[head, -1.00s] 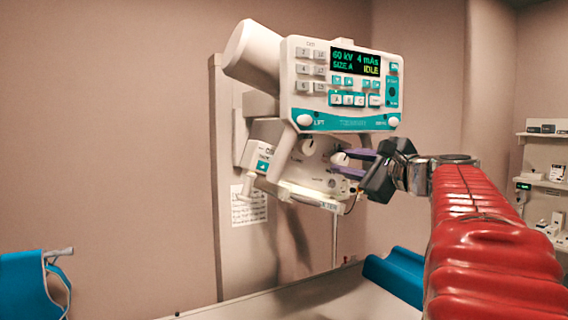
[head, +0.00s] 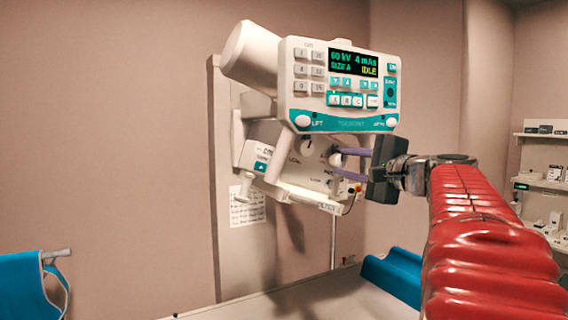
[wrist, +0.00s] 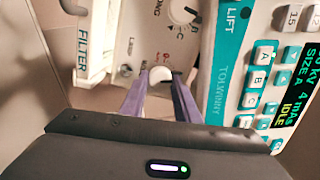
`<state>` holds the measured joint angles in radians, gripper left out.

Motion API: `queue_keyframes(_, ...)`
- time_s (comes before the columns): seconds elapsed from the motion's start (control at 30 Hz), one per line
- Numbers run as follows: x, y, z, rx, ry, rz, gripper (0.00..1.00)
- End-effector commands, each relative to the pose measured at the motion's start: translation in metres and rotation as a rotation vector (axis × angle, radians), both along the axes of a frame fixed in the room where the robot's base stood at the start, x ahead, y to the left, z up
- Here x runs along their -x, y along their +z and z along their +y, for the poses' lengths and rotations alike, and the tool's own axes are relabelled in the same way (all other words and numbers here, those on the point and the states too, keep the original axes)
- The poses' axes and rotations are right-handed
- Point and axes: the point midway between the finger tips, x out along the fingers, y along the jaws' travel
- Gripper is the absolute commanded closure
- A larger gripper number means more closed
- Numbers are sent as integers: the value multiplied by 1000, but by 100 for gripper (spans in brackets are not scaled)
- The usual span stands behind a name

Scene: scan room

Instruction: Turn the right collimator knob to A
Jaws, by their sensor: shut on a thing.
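The right collimator knob (head: 336,160) is a white round knob on the white collimator box under the console. In the wrist view the knob (wrist: 160,75) sits between the tips of my gripper's purple fingers. My gripper (head: 339,163) reaches in from the right and is shut on this knob, one finger above the other in the head view. The other, left knob (head: 308,147) is white and untouched, and also shows in the wrist view (wrist: 183,11). The letters around the gripped knob are too small or covered to read.
The console (head: 340,85) hangs just above my fingers; its screen (head: 354,63) reads 60 kV, 4 mAs, SIZE A, IDLE. A filter tray (wrist: 96,40) is on the box's other side. A table (head: 290,303) lies below, with a blue cushion (head: 395,272).

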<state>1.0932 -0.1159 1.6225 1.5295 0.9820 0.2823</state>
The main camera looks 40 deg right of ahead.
Motion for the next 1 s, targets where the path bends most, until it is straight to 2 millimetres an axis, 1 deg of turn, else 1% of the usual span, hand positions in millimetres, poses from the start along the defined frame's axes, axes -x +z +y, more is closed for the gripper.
queue_keyframes(0.03, -1, -3, 2, -2, 8, 6, 94)
queue_keyframes(0.23, -1, -4, 2, -3, 8, 7, 94)
queue_keyframes(0.27, -1, -4, 2, -4, 8, 7, 70)
queue_keyframes(0.5, -1, -2, 1, -3, 4, 4, 53)
queue_keyframes(0.83, 2, -1, 0, -2, 1, 2, 53)
queue_keyframes(1.0, 15, -1, 1, -1, -1, 1, 53)
